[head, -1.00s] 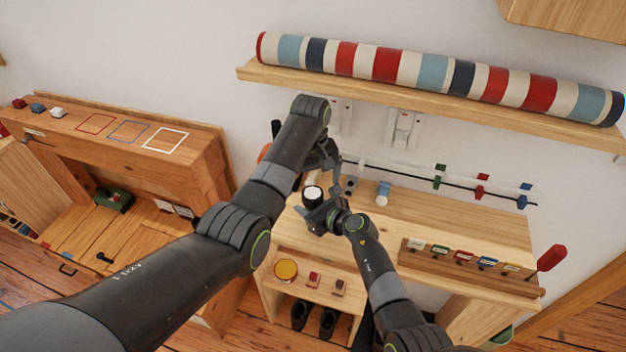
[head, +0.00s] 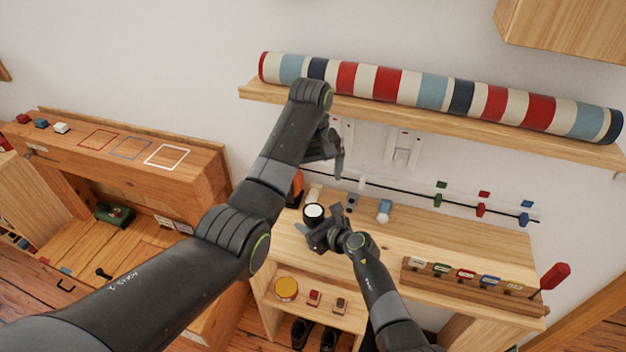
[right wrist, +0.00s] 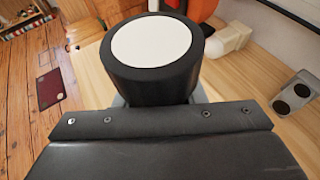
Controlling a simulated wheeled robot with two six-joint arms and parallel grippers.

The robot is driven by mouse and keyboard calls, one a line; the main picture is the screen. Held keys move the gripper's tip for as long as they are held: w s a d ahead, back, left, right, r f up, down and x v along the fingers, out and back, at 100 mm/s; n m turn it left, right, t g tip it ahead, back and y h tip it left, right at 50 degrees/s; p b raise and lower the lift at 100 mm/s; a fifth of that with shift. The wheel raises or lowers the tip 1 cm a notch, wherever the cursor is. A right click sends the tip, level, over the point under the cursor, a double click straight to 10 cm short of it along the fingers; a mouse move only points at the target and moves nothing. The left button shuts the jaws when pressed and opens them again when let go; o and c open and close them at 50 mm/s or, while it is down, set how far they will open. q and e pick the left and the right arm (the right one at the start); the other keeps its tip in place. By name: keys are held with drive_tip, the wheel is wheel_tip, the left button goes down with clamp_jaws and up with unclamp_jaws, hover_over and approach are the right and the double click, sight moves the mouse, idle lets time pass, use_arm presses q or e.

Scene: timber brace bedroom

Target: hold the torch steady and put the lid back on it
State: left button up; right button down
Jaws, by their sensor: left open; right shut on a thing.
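A black upright cylinder with a round white top face (head: 314,211), which looks like the torch, stands at the desk's left part. It fills the upper middle of the right wrist view (right wrist: 152,52). My right gripper (head: 322,232) is shut on it from the near side; the fingers are mostly hidden in the wrist view. I cannot tell whether the white face is a lid or part of the torch. My left gripper (head: 337,165) is open, above and behind the cylinder and apart from it. No separate lid can be made out for sure.
Behind the cylinder are an orange thing (head: 297,189), a cream piece (right wrist: 228,40) and a grey block with two dark round spots (right wrist: 293,95). A blue-and-white cylinder (head: 384,209) stands to the right. A wall shelf (head: 420,123) with a striped roll is above.

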drive_tip(key=c, duration=0.8)
unclamp_jaws()
drive_tip(key=shift+c, duration=0.2)
drive_tip(key=v, duration=1.7)
drive_tip(key=shift+r, duration=0.2)
drive_tip(key=shift+d, duration=0.15)
